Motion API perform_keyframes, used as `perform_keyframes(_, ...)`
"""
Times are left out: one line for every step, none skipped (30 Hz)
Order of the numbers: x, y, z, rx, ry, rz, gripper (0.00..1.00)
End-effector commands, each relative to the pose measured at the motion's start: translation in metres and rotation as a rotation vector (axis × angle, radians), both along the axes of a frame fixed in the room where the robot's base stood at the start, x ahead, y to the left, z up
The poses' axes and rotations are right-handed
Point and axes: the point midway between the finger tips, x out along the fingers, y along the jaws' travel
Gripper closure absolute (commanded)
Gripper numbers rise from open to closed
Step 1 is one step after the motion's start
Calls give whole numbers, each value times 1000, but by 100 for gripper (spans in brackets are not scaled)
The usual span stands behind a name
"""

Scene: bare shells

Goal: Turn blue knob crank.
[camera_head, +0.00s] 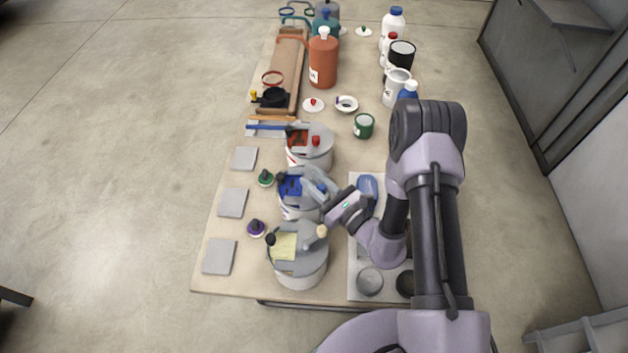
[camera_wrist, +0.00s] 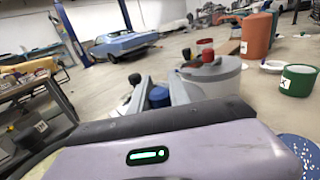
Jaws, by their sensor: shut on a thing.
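The middle grey-lidded pot (camera_head: 296,210) on the table has a blue patch (camera_head: 290,187) on its top. My gripper (camera_head: 318,184) reaches over this pot from the right, its light grey fingers covering part of the lid and crank. In the wrist view the blue knob (camera_wrist: 158,97) stands between my two finger ends (camera_wrist: 160,92), and the gripper is shut on it. A black knob (camera_wrist: 134,79) shows just beyond on the left. The lower part of the blue knob is hidden behind my gripper's body.
A pot with a red knob (camera_head: 315,141) stands just behind, and one with a cream knob (camera_head: 322,231) just in front. Bottles and cans crowd the far end. Floor is clear to the left.

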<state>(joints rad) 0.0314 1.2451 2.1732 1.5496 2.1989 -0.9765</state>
Motion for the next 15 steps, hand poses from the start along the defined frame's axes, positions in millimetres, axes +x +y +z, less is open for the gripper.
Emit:
perform_keyframes(0,0,0,0,0,1,100)
perform_keyframes(0,0,0,0,0,1,100)
perform_keyframes(0,0,0,0,0,1,76)
perform_keyframes(0,0,0,0,0,1,70)
perform_keyframes(0,0,0,0,0,1,64)
perform_keyframes(0,0,0,0,0,1,56)
perform_keyframes(0,0,0,0,0,1,56)
perform_keyframes(0,0,0,0,0,1,56)
perform_keyframes(0,0,0,0,0,1,56)
perform_keyframes(0,0,0,0,0,1,56)
perform_keyframes(0,0,0,1,-1,1,56)
perform_keyframes(0,0,0,1,-1,1,56)
perform_keyframes(0,0,0,1,-1,1,56)
perform_keyframes(0,0,0,1,-1,1,56)
perform_keyframes(0,0,0,0,0,1,56)
